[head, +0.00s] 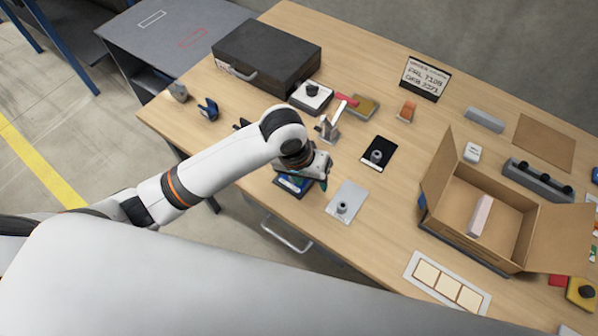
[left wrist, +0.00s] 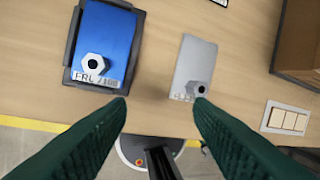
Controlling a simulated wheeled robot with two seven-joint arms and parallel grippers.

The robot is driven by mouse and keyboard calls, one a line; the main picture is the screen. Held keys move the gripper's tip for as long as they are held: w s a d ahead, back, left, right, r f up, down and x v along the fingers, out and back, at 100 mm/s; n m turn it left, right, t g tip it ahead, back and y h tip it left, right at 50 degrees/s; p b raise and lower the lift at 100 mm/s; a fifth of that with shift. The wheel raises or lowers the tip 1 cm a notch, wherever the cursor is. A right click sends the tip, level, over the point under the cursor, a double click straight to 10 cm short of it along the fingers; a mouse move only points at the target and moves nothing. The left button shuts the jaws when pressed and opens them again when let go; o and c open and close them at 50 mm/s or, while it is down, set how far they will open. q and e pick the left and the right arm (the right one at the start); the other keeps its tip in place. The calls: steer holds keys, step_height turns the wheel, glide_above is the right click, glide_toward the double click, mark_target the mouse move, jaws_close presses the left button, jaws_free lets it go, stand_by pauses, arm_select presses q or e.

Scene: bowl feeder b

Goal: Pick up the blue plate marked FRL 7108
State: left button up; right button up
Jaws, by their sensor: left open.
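The blue plate (left wrist: 107,38) marked FRL 7108 sits in a dark holder (left wrist: 70,45) at the upper left of the left wrist view. A grey hexagonal piece with a dark centre (left wrist: 94,64) stands on it near the label. In the head view the blue plate (head: 291,185) is partly hidden under my left gripper (head: 320,180). In the left wrist view my left gripper (left wrist: 160,105) is open and empty, its green fingers wide apart. The plate lies ahead and left of the fingertips, not between them. My right gripper is not in view.
A grey plate (head: 350,192) and a black plate (head: 384,147), each with a grey post, lie close by. An open cardboard box (head: 440,205) stands right, with a framed panel of pale squares (head: 420,288) in front. A black case (head: 275,45) stands behind.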

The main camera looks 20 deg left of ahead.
arm_select(q)
steer(key=w+a+r+n+g+y, duration=0.1)
steer(key=w+a+r+n+y, duration=0.2)
steer(key=w+a+r, duration=0.15)
steer(key=p, duration=0.1)
glide_toward(285, 180)
steer(key=shift+w+d+f, duration=0.15)
steer(key=shift+d+f, duration=0.1)
steer(key=shift+d, duration=0.25)
steer(key=shift+w+d+f, duration=0.15)
steer(key=shift+d+f, duration=0.1)
steer(key=shift+d, duration=0.25)
step_height(285, 180, down, 4)
steer(key=shift+w+f+p, duration=0.1)
steer(key=shift+w+p, duration=0.05)
steer(key=shift+p, duration=0.6)
steer(key=shift+f, duration=0.55)
jaws_close()
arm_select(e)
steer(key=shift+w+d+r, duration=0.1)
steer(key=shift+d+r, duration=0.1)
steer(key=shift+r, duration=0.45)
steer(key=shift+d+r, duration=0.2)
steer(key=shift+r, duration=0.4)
